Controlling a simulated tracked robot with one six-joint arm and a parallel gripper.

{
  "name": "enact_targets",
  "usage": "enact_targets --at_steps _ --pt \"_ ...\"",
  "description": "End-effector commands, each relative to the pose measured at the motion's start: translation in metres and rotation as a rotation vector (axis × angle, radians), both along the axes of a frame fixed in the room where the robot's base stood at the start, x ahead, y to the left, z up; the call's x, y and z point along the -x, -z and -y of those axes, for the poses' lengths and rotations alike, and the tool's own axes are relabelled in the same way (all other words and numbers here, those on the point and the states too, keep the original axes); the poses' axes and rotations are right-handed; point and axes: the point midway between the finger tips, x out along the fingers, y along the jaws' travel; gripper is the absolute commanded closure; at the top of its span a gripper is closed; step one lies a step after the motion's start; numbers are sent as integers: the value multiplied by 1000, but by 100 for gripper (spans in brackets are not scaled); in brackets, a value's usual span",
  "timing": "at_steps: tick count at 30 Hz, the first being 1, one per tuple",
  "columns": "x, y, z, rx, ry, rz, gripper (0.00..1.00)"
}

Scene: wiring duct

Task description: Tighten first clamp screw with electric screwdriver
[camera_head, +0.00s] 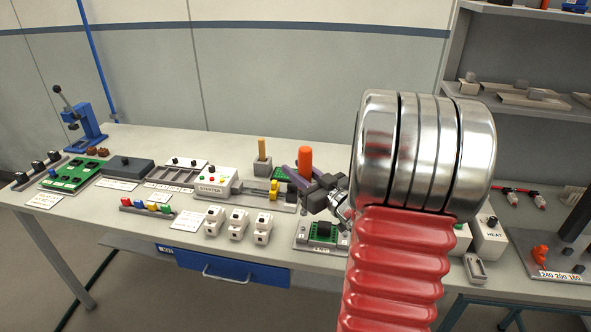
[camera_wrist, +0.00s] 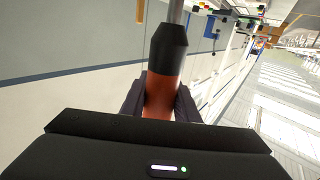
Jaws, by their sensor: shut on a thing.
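An electric screwdriver with an orange body (camera_head: 305,158) stands roughly upright above the bench in the head view. My gripper (camera_head: 310,183) is shut around it. In the wrist view the orange body (camera_wrist: 159,92) sits between my two dark fingers, with a black collar (camera_wrist: 168,42) and a grey shaft beyond it. A small green block on a grey base (camera_head: 323,232) lies on the bench just below and in front of my gripper, partly hidden by my arm. I cannot make out a clamp screw or where the screwdriver's tip is in the head view.
A starter box (camera_head: 210,183) and a yellow part (camera_head: 273,190) stand left of my gripper. Several white devices (camera_head: 238,225) line the bench front. A holder with a wooden stick (camera_head: 262,160) is behind. A blue press (camera_head: 85,125) stands far left.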

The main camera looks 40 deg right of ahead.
Motion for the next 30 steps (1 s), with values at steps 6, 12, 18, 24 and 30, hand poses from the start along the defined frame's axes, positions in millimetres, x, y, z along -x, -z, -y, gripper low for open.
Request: enact_targets --at_steps 6,12,18,24,30 --pt "0 14 0 -2 -1 0 100" --pt "-1 28 -2 -1 -4 0 100" --pt "-2 41 -3 -1 -6 0 100" --pt "-2 46 -3 1 -6 1 100" --pt "-2 47 -3 1 -6 2 100"
